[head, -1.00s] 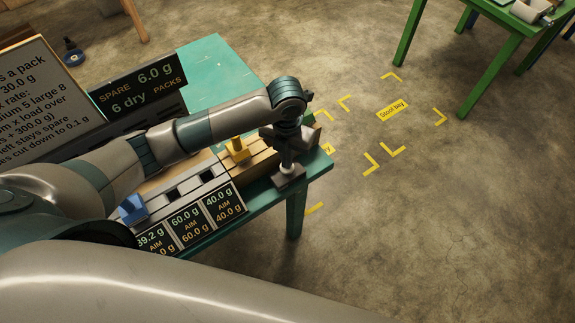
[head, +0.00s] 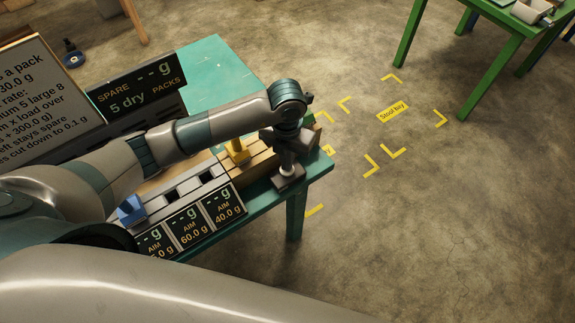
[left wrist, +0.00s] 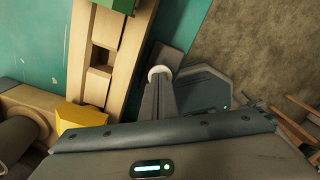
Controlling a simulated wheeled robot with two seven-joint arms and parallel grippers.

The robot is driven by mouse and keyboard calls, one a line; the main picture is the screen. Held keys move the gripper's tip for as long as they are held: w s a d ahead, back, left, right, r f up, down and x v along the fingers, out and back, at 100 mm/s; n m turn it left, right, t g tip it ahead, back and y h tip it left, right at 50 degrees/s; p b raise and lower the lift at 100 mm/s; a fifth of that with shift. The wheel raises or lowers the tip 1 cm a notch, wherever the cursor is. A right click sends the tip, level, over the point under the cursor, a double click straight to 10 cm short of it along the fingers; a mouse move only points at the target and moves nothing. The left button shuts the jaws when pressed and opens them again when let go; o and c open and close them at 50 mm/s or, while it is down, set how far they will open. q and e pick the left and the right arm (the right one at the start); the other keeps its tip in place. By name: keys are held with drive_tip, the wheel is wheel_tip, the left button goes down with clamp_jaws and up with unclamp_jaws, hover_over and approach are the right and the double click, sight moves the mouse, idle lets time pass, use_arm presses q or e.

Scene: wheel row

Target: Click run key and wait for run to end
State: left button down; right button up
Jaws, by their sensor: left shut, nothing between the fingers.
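The run key (left wrist: 157,70) shows in the left wrist view as a pale round rim at the tips of my left gripper (left wrist: 158,80). It sits on a dark grey box (head: 289,181) at the right end of the teal table (head: 215,70). In the head view my left gripper (head: 287,163) is shut, empty and points down onto the key, hiding it; the tips appear to touch it. The three aim displays (head: 190,228) show dashes for grams. The spare display (head: 137,88) shows dashes and "5 dry packs". My right gripper is not in view.
A grey rail with slots (head: 185,190), a blue piece (head: 131,210) and a yellow piece (head: 237,151) lie left of the key box. A rate sign (head: 40,95) stands at the left. A green table (head: 490,45) stands far right, with open floor between.

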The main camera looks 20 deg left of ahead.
use_arm(q)
drive_tip(key=shift+r, duration=0.15)
drive_tip(key=shift+r+p, duration=0.55)
drive_tip(key=shift+r, duration=0.25)
wheel_tip(320, 180, up, 5)
drive_tip(key=p, duration=0.3)
idle(0.6)
idle(0.6)
